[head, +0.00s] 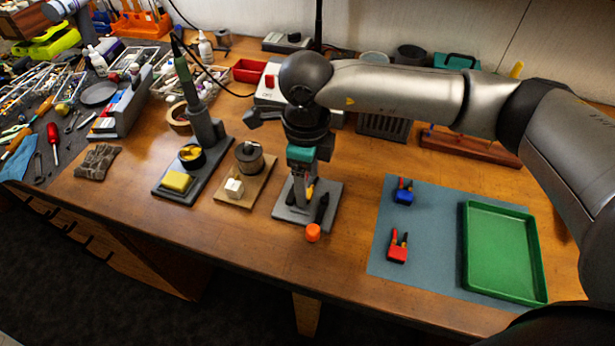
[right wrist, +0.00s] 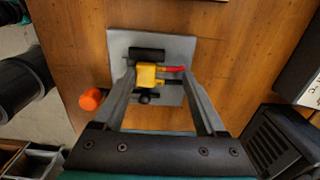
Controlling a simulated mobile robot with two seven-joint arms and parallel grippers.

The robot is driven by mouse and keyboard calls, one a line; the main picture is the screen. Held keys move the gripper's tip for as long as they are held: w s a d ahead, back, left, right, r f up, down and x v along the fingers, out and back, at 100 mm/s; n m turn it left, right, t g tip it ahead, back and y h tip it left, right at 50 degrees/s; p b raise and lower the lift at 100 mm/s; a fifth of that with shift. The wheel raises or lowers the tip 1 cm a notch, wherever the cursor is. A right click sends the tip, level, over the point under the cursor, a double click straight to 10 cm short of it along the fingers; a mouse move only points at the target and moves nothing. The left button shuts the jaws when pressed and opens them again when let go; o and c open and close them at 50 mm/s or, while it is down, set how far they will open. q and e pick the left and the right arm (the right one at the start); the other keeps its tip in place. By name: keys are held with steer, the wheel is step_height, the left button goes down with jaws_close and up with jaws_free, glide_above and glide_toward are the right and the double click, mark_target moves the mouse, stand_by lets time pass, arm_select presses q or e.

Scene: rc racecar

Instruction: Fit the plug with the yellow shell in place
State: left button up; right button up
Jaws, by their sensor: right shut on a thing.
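The plug with the yellow shell (right wrist: 149,75) has a red and a black lead pointing right in the right wrist view. Only a sliver of yellow (head: 310,191) shows in the head view. My right gripper (right wrist: 159,72) points down with its fingers on either side of this plug and is shut on it. The plug is over a grey base plate (head: 283,215) with black parts; the wrist view shows the plate (right wrist: 122,45) under it. I cannot tell whether the plug touches the fixture. My right gripper (head: 301,186) hides most of it in the head view. My left gripper is not in view.
An orange knob (head: 313,232) is at the plate's front edge. A blue plug (head: 404,196) and a red plug (head: 397,248) lie on a blue-grey mat (head: 425,270), beside a green tray (head: 503,295). A solder spool stand (head: 233,198) and soldering iron stand (head: 205,172) are left.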

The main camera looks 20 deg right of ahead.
steer(key=shift+f, duration=0.15)
steer(key=o, duration=1.2)
steer(key=shift+o, duration=0.2)
steer(key=shift+s+a, duration=0.1)
steer(key=shift+c, duration=0.4)
steer(key=shift+o, duration=0.4)
step_height(320, 180, up, 9)
steer(key=p, duration=0.5)
steer(key=shift+p, duration=0.3)
